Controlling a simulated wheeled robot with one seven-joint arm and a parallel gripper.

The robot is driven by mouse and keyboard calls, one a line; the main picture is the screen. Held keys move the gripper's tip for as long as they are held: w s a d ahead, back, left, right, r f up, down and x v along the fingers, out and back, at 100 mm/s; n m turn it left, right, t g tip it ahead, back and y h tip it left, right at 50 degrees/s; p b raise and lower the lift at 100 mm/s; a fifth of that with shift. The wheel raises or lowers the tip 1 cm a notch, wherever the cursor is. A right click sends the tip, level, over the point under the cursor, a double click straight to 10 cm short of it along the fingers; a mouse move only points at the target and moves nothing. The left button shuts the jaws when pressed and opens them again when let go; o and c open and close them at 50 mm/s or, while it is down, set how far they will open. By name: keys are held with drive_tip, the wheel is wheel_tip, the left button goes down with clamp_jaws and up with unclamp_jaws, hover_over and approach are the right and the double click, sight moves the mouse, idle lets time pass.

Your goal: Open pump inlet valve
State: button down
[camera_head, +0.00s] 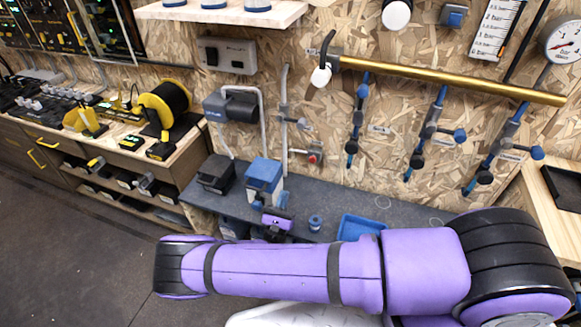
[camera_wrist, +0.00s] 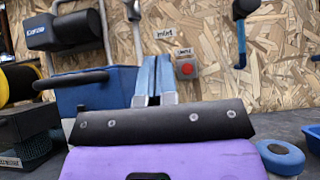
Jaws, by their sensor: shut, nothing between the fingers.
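In the head view a grey vertical pipe (camera_head: 285,95) runs down the chipboard wall, with a small valve-like fitting (camera_head: 301,123) on its right side. I cannot read its handle position. In the wrist view an "inlet" label (camera_wrist: 165,34) is on the wall above my fingertips, and a dark fitting (camera_wrist: 132,10) shows on the pipe at the top edge. My gripper (camera_wrist: 154,60) is shut and empty, its two blue-grey fingers side by side, pointing at the wall. In the head view my gripper (camera_head: 283,200) is low in front of the bench and apart from the fitting.
A blue tray (camera_head: 360,227) and a round blue part (camera_head: 315,223) lie on the bench. A brass pipe (camera_head: 450,78) crosses the wall.

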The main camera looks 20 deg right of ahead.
drive_tip(key=x, duration=1.9)
drive_tip(key=shift+r, duration=0.2)
drive_tip(key=shift+s+r+n+t+y, duration=0.1)
drive_tip(key=shift+n+t+y, duration=0.2)
drive_tip(key=shift+n+y, duration=0.15)
